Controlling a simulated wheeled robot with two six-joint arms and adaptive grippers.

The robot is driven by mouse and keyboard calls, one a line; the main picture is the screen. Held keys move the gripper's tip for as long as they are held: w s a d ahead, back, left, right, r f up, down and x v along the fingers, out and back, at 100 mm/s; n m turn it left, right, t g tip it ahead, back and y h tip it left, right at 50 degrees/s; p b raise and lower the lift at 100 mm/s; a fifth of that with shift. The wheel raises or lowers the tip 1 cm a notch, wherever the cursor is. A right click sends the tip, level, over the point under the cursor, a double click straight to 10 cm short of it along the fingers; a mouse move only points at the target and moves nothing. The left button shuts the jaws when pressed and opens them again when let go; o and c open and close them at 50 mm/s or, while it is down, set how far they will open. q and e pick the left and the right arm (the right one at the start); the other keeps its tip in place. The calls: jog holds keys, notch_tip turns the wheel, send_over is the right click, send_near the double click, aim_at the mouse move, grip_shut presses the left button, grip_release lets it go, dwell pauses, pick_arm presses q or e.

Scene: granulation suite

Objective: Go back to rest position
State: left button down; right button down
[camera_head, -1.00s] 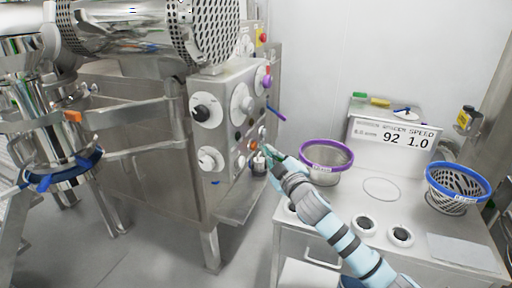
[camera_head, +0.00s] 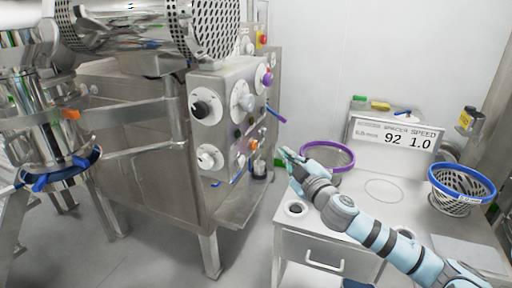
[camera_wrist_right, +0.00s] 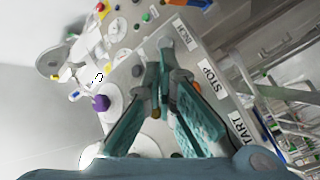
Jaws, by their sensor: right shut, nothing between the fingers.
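My right gripper (camera_head: 287,154) is shut and empty in the head view. It is in the air to the right of the steel control panel, in front of the purple-rimmed bowl's left side. In the right wrist view its teal fingers (camera_wrist_right: 158,75) meet at the tips, with the panel behind them. The control panel (camera_head: 223,122) carries dials, a purple knob (camera_head: 267,79) and small coloured buttons; my gripper is apart from it. My left gripper is not in view.
A white cabinet (camera_head: 312,226) stands at the right with the purple-rimmed bowl (camera_head: 328,151), a blue-rimmed basket (camera_head: 462,184) and a display sign (camera_head: 396,134) reading 92 and 1.0. Steel machinery (camera_head: 130,150) fills the left. Floor is clear at the lower left.

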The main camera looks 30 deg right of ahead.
dwell(0.5)
jog(key=s+a+f+m+g, duration=0.35)
jog(key=s+f, duration=0.25)
jog(key=f, duration=0.5)
jog(key=s+a+f+m+g, duration=0.2)
jog(key=s+a+f+g, duration=0.4)
jog(key=f, duration=0.6)
jog(key=s+a+f+g+y, duration=0.1)
jog(key=s+a+f+g, duration=0.1)
jog(key=s+a+f, duration=0.3)
jog(key=s+a+f+m+g+y, duration=0.1)
jog(key=s+a+g, duration=0.1)
jog(key=s, duration=0.6)
jog(key=s+a+f+g+y, duration=0.1)
jog(key=s+a+f, duration=0.25)
jog(key=s, duration=0.25)
notch_tip(320, 180, down, 20)
jog(key=s+d+g, duration=0.2)
jog(key=s+f, duration=1)
jog(key=s, duration=0.3)
jog(key=shift+d+f+g+p, duration=0.2)
jog(key=shift+d+g+p, duration=0.15)
jog(key=shift+d+p, duration=0.1)
